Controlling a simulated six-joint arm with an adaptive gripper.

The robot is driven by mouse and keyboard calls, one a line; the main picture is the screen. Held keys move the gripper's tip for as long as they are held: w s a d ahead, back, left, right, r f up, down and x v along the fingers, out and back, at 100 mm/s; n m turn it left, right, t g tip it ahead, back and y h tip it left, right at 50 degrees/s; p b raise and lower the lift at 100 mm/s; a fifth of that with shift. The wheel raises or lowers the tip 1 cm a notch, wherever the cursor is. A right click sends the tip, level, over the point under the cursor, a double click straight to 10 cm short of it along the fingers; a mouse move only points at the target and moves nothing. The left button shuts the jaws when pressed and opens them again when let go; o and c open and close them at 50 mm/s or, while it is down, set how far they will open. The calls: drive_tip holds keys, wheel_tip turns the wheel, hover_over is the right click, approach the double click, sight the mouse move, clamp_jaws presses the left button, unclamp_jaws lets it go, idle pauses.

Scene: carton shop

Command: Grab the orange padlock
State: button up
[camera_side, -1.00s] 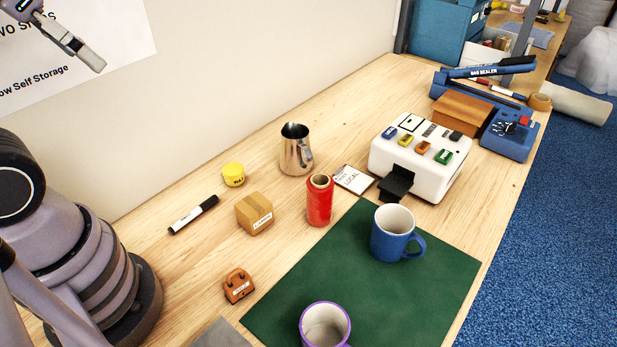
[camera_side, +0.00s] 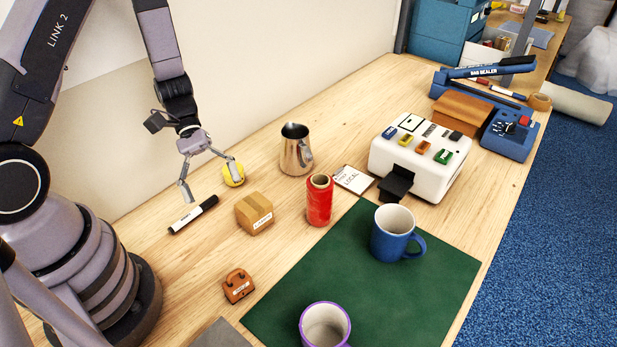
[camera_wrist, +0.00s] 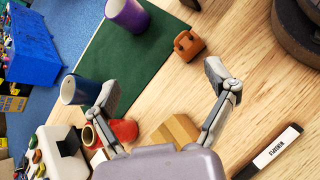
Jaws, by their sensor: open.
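The orange padlock (camera_side: 238,285) lies on the wooden table near the left edge of the green mat (camera_side: 380,280), with a small white label on it. In the wrist view the padlock (camera_wrist: 188,45) shows beyond my fingertips, nearer the right one. My gripper (camera_side: 211,177) is open and empty, raised above the table near the black marker and the yellow round item. It is well behind the padlock in the side view. Both fingers of my gripper (camera_wrist: 165,85) show in the wrist view, spread apart.
A purple-rimmed mug (camera_side: 325,328) and a blue mug (camera_side: 392,235) are on the mat. A steel pitcher (camera_side: 295,150) stands behind.

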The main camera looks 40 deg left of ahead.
sight(238, 286)
drive_tip(key=s+f+n+h, duration=0.1)
drive_tip(key=f+n, duration=0.1)
drive_tip(key=f, duration=0.2)
drive_tip(key=s+d+f+n+t+h, duration=0.1)
drive_tip(key=f+n, duration=0.1)
drive_tip(key=f, duration=0.2)
drive_tip(key=s+d+f+n+h, duration=0.1)
drive_tip(key=s+f+n, duration=0.1)
drive_tip(key=f, duration=0.3)
drive_tip(key=shift+s+d+f+n+t, duration=0.1)
drive_tip(key=shift+d+n+t, duration=0.15)
drive_tip(key=shift+n, duration=0.25)
drive_tip(key=x, duration=0.7)
drive_tip(key=shift+d, duration=0.1)
drive_tip(key=c, duration=1.2)
drive_tip(key=shift+c, duration=0.6)
